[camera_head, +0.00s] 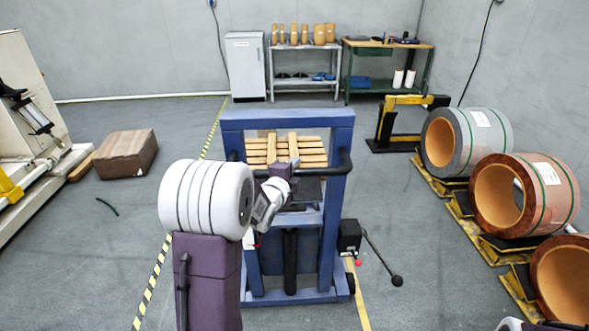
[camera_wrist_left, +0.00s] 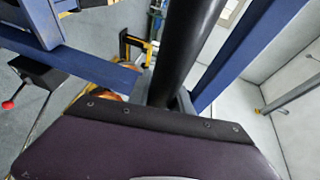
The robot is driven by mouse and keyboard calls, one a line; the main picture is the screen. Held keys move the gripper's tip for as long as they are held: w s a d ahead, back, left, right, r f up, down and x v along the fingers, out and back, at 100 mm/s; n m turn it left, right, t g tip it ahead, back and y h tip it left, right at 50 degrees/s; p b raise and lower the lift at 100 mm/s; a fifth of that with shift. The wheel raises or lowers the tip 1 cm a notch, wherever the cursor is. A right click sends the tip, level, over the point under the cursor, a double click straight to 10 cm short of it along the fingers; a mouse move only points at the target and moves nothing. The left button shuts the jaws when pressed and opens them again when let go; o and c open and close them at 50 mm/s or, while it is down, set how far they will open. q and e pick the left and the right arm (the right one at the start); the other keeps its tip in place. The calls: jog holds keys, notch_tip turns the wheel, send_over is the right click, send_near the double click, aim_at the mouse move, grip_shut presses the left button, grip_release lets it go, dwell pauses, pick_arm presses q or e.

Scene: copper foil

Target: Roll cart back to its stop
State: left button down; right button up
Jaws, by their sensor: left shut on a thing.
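The cart (camera_head: 338,195) is a blue upright frame standing in front of me, with a black push handle (camera_head: 343,165) across its near side. My left gripper (camera_head: 291,166) is at the middle of this handle and shut on it. In the left wrist view the black handle bar (camera_wrist_left: 186,48) runs up from behind the gripper's dark edge, and blue cart beams (camera_wrist_left: 245,50) show around it. The fingertips are hidden there. No stop can be made out.
Copper coils (camera_head: 548,190) rest on yellow stands at the right. A brown box (camera_head: 126,155) is on the left floor. Benches (camera_head: 305,82) stand at the back wall.

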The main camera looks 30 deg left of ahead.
pick_arm(q)
jog(key=shift+w+a+r+b, duration=0.15)
jog(key=shift+w+a, duration=0.25)
jog(key=shift+w, duration=0.15)
jog(key=shift+w+a+r+b, duration=0.15)
jog(key=shift+w+a, duration=0.2)
jog(key=shift+w, duration=0.2)
jog(key=c, duration=1.4)
grip_release()
jog(key=shift+o, duration=1.2)
jog(key=shift+f, duration=0.2)
